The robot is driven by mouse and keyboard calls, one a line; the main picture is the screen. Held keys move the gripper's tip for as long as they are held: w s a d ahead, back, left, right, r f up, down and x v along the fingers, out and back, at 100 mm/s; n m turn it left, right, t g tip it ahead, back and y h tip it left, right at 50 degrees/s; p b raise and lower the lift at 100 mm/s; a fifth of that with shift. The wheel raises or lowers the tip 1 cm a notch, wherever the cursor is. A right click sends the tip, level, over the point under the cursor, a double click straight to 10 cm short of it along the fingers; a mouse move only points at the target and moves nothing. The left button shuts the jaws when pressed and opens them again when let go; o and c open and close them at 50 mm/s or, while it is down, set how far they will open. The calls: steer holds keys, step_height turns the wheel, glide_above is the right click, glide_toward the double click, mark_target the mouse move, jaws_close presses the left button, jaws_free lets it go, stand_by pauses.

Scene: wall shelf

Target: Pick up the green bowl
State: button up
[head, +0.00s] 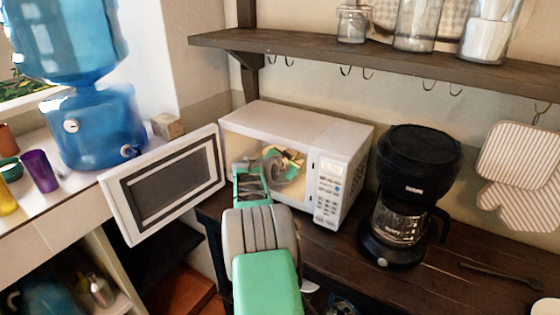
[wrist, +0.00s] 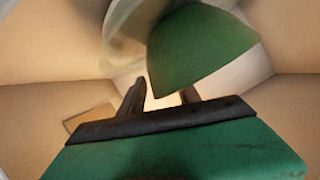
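The white microwave (head: 300,125) stands with its door swung open to the left. My gripper (head: 262,163) reaches into its cavity. A dark green curved piece, apparently the green bowl (wrist: 200,45), fills the upper middle of the wrist view, tilted, with a pointed lower edge. In the head view the cavity's contents are small and partly hidden by my gripper. My gripper's dark fingers (wrist: 162,95) also show in the wrist view, set apart with a gap between them. The green piece overlaps the right finger; I cannot tell whether they touch.
A pale round dish (wrist: 125,35) is beside the green piece. The open microwave door (head: 165,185) stands left of my arm. A black coffee maker (head: 410,190) is to the right. A wooden shelf (head: 380,62) with jars hangs above. A small teal bowl (head: 10,170) sits on the left counter.

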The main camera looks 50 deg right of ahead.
jaws_close()
stand_by(0.4)
stand_by(0.9)
steer(key=shift+r, duration=0.1)
